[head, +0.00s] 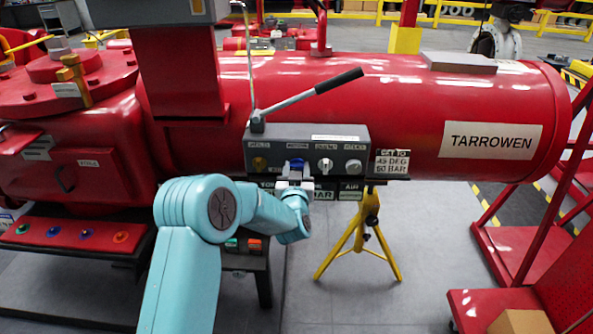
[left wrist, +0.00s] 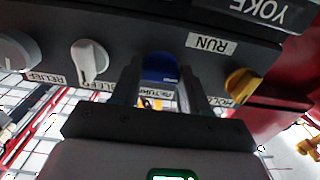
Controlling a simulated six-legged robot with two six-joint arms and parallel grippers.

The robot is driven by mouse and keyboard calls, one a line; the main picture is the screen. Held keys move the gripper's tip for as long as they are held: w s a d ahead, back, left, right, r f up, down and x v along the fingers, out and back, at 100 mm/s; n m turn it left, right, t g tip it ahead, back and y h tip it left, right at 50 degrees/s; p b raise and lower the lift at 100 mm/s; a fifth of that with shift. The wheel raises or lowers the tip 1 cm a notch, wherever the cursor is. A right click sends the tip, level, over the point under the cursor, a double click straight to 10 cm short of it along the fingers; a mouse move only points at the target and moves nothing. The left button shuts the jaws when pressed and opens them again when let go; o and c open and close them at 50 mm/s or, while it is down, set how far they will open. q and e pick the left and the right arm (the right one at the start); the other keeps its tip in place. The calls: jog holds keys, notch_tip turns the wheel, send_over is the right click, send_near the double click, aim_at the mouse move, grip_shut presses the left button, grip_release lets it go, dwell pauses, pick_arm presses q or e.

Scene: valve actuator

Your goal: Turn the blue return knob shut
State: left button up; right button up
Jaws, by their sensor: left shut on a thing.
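The blue return knob (head: 296,162) is on the front of the grey control panel (head: 225,158) on the red actuator. In the left wrist view the blue knob (left wrist: 160,67) sits between the two fingers, with a RETURN label partly hidden beneath it. My left gripper (head: 294,174) reaches up to the panel from below. In the wrist view my left gripper (left wrist: 160,80) is shut on the blue knob, one finger on each side. The knob's exact turn angle is hard to tell. My right gripper is in neither view.
A yellow knob (head: 260,162) is left of the blue one; a white knob (head: 325,165) and a grey knob (head: 353,166) are to its right. A long lever with a black handle (head: 339,80) rises above the panel. A yellow stand (head: 365,235) is below.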

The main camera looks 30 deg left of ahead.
pick_arm(q)
jog(key=m+b, duration=0.1)
jog(key=m, duration=0.2)
jog(key=shift+f+b, duration=0.1)
jog(key=shift+b, duration=0.3)
jog(key=m, duration=0.3)
jog(key=shift+m+b, duration=0.4)
jog(key=m, duration=0.4)
jog(key=shift+m, duration=0.3)
jog(key=m, duration=0.5)
jog(key=shift+p, duration=0.35)
jog(key=shift+m, duration=0.4)
jog(key=o, duration=1.1)
jog(key=shift+c, duration=0.2)
